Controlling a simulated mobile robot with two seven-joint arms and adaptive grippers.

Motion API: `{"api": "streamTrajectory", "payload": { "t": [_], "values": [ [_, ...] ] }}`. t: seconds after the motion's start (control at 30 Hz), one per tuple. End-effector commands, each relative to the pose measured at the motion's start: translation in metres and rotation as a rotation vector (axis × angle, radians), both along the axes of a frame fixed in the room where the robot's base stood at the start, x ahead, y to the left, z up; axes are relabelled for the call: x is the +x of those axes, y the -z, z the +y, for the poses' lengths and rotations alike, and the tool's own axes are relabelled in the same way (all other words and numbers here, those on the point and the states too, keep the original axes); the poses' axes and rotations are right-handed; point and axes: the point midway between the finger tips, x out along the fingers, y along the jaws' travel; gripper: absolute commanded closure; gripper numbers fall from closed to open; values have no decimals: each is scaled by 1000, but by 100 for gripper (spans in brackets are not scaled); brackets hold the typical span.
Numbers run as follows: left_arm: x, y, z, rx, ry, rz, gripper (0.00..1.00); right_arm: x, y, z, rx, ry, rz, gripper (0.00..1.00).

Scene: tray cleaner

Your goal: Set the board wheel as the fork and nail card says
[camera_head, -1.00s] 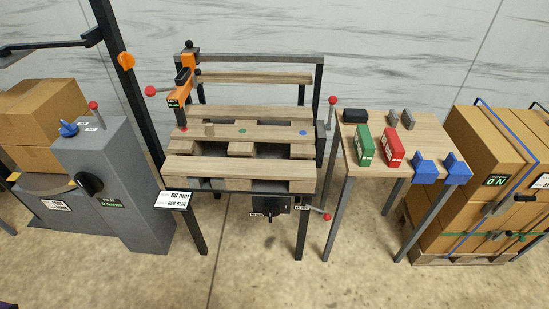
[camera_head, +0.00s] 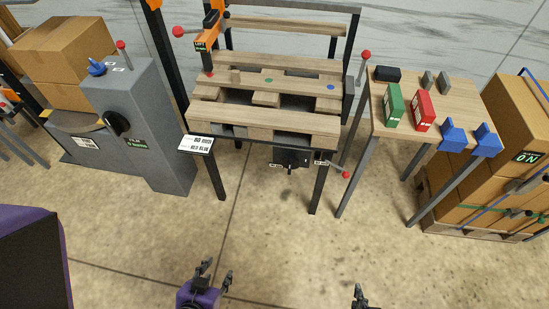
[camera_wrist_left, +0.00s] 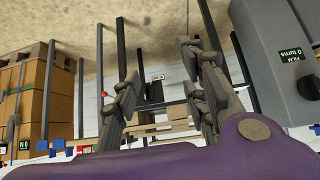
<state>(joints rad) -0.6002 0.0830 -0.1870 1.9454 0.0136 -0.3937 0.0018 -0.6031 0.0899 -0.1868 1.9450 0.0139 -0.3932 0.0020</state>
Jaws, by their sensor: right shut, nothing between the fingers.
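The pallet bench (camera_head: 262,145) stands ahead. A white card (camera_head: 196,143) at its front left corner reads 80 mm and RED BLUE. A black wheel or knob box (camera_head: 291,159) hangs under the bench's front edge, with small labels too small to read. It seems to show upside down in the left wrist view (camera_wrist_left: 155,91). My left gripper (camera_head: 216,273) is open and empty, low in front of the bench, well short of the wheel. My right gripper (camera_head: 360,296) is shut and empty at the bottom edge, mostly cut off.
A red-knobbed lever (camera_head: 345,174) sits right of the wheel. A grey film machine (camera_head: 150,125) stands left. A side table (camera_head: 440,92) holds green and red boxes and blue blocks. Boxes on a pallet (camera_head: 475,160) stand far right. The floor before the bench is clear.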

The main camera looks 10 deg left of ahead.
Motion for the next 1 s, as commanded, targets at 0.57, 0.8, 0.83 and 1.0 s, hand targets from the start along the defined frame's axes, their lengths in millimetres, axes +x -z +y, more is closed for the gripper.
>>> {"api": "streamTrajectory", "payload": {
  "t": [0.57,0.8,0.83,1.0],
  "values": [
    [8,-3,1,6,11,-12,60,0,0,0,-1,-1,0,100],
    [7,-2,3,11,14,-10,60,0,0,0,-1,-1,0,100],
    [7,-2,3,11,14,-10,60,0,0,0,-1,-1,0,100],
    [3,-1,3,9,12,-5,60,0,0,0,-1,-1,0,100]
  ]
}}
